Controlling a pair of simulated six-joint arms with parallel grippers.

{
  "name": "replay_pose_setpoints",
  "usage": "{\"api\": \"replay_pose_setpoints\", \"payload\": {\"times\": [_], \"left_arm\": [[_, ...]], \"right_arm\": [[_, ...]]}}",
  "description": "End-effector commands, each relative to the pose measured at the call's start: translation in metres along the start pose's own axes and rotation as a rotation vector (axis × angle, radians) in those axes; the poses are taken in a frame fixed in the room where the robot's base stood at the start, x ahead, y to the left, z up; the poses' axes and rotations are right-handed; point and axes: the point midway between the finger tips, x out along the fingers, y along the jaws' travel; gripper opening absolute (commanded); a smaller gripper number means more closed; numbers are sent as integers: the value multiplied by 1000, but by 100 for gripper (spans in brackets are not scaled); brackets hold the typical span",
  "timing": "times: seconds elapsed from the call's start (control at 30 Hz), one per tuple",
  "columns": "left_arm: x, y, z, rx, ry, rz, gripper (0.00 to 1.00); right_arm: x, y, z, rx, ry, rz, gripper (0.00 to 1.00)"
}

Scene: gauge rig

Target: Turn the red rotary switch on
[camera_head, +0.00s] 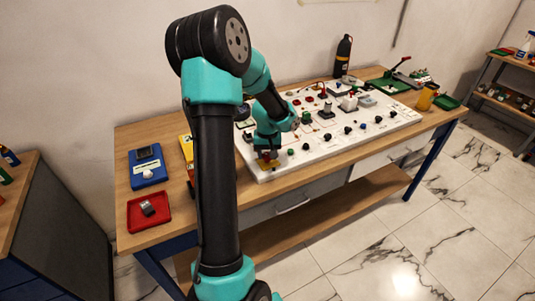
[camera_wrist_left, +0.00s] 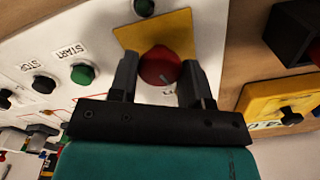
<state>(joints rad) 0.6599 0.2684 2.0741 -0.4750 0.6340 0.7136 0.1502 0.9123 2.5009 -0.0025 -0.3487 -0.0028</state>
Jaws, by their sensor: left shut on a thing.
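The red rotary switch (camera_wrist_left: 160,65) is a round red knob with a light pointer line, on a yellow plate (camera_wrist_left: 178,28) on the white panel. In the head view, the yellow plate (camera_head: 267,166) is at the panel's near left corner, and the knob is mostly hidden by my gripper. My left gripper (camera_wrist_left: 157,78) points down at the panel and is shut on the knob, one finger on each side. In the head view, the left gripper (camera_head: 266,155) is at that same corner. My right gripper is not in view.
A green START button (camera_wrist_left: 82,74) and a black STOP button (camera_wrist_left: 44,84) sit beside the switch. Several knobs and parts cover the white panel (camera_head: 300,159). A yellow box (camera_wrist_left: 280,103), blue box (camera_head: 148,167) and red tray (camera_head: 148,209) are on the wooden table.

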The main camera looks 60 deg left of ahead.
Motion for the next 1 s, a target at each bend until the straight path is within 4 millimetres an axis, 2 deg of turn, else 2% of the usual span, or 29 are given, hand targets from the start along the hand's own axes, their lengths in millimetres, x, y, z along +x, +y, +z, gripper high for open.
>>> {"api": "replay_pose_setpoints", "payload": {"times": [1.0], "left_arm": [[0, 0, 0, 939, 1, 0, 20]], "right_arm": [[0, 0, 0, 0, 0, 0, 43]]}}
